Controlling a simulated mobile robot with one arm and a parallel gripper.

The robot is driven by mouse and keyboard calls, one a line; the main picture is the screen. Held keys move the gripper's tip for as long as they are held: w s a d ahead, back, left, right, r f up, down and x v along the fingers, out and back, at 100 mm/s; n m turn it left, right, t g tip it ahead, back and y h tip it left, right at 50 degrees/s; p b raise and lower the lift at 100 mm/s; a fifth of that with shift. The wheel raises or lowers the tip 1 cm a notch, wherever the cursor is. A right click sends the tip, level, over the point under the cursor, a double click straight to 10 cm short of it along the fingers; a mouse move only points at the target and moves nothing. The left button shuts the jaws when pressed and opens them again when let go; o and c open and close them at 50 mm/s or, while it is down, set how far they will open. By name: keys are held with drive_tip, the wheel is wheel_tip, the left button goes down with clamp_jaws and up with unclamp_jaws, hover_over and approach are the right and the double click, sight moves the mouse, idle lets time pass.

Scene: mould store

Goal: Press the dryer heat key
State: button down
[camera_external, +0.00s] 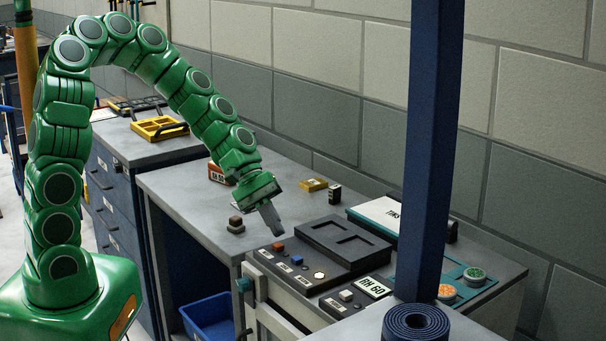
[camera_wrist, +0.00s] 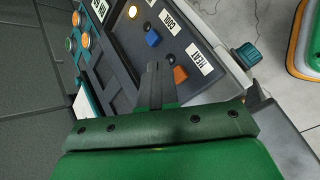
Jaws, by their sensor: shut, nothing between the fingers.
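The heat key is an orange-red block (camera_external: 278,247) on the dark dryer panel, at its far left end. In the wrist view it is the orange key (camera_wrist: 180,75) beside the HEAT label (camera_wrist: 201,58). A blue key (camera_external: 297,260) sits next to it, by the COOL label in the wrist view. My gripper (camera_external: 275,230) is shut and empty, pointing down just above and behind the heat key in the external view. In the wrist view the closed fingers (camera_wrist: 154,70) end left of the orange key. I cannot tell whether they touch the panel.
A lit round lamp (camera_external: 319,275) lies further along the panel. A black two-well tray (camera_external: 343,243) stands behind it. An RH 60 display (camera_external: 374,287) is to the right. A blue post (camera_external: 431,150) rises on the right. A small dark block (camera_external: 236,225) sits left on the worktop.

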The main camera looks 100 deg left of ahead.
wheel_tip(320, 180, up, 6)
drive_tip(key=shift+f, duration=0.1)
idle(0.9)
drive_tip(key=shift+d, duration=0.1)
